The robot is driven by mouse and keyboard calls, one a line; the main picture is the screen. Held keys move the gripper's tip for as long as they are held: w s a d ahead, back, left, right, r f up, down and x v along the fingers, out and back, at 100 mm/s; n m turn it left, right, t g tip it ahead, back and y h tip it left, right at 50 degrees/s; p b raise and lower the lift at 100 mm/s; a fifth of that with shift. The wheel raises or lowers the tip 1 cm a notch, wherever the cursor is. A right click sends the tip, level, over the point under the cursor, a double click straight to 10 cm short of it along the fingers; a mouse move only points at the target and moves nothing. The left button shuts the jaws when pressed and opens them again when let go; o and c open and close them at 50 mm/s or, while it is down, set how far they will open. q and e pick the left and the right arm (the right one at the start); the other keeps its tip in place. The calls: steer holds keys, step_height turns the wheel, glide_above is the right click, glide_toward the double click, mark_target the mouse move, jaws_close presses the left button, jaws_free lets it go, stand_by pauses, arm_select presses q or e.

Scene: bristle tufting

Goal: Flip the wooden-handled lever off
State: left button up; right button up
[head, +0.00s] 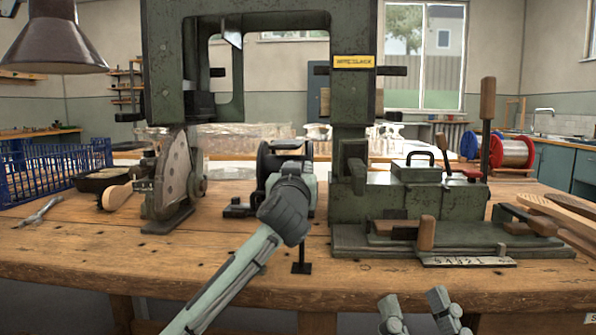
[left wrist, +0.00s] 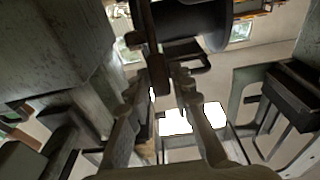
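The lever with a wooden handle (head: 487,98) stands upright at the right end of the green machine, on a dark metal shaft. Two more wooden grips, one short and upright (head: 426,232) and one lying low (head: 543,225), are on the machine's front base. My left arm reaches in from lower left; its gripper is mostly hidden behind its wrist, by the dark spool (head: 267,170). In the left wrist view my left gripper (left wrist: 157,82) has its fingers apart, with a dark bar between or beyond them. My right gripper (head: 413,297) is open and empty, low in front of the bench.
The green machine (head: 355,120) with its tall frame fills the middle. A metal disc (head: 178,180) stands left of the spool. A blue crate (head: 50,170), a brush and pliers lie left. Red and blue wire spools (head: 512,152) stand right. The front bench edge is mostly clear.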

arm_select(q)
steer(key=shift+o, duration=1.2)
steer(key=shift+s, duration=0.1)
steer(key=s+f, duration=0.1)
steer(key=s, duration=1)
steer(key=shift+s+f, duration=0.15)
steer(key=shift+s, duration=0.25)
